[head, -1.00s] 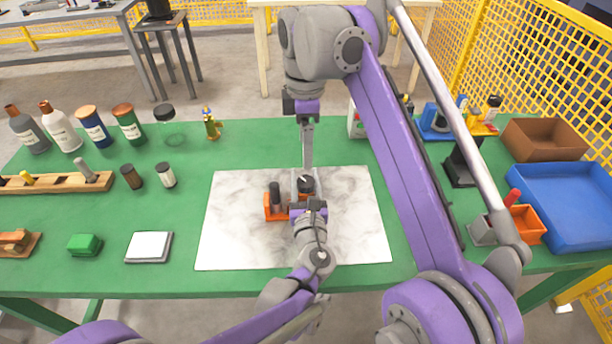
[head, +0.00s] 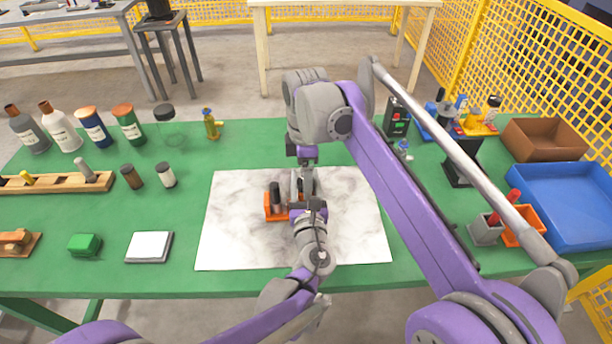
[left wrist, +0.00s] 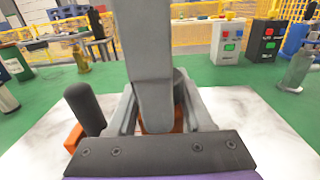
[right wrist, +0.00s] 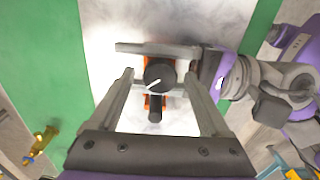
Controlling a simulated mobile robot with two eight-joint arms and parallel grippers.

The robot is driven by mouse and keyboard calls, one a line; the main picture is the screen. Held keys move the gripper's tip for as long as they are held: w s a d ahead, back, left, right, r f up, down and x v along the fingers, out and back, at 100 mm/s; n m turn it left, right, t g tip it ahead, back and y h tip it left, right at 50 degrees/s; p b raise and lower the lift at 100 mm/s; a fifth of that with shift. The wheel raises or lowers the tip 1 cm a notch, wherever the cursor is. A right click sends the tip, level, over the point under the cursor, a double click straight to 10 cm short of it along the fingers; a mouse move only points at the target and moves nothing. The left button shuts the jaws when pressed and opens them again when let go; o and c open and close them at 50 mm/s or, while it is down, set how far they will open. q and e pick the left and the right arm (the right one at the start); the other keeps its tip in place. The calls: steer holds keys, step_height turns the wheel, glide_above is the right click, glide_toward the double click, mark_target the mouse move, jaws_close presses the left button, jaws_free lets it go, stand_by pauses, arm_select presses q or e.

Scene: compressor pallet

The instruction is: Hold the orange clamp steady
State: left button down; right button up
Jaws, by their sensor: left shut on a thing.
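The orange clamp (head: 271,209) sits on the white marbled mat (head: 235,240), with an upright black handle (head: 275,192) at its left. In the right wrist view a round black knob (right wrist: 159,74) with a white line lies over the orange body. My left gripper (head: 302,202) is shut on the clamp from the near side; its fingers lie either side of the part under the knob. My right gripper (right wrist: 158,75) points down from above, open, its fingers apart on both sides of the knob. Its finger hides much of the clamp in the left wrist view (left wrist: 148,100).
A wooden rack (head: 55,181), a green block (head: 84,244) and a white-topped pad (head: 149,246) lie left. Several bottles stand at back left. Bins, including a blue tray (head: 570,200), stand right. The mat around the clamp is clear.

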steer(key=c, duration=1.2)
steer(key=shift+m, duration=0.4)
jaws_close()
steer(key=o, duration=1.3)
jaws_free()
step_height(320, 180, up, 12)
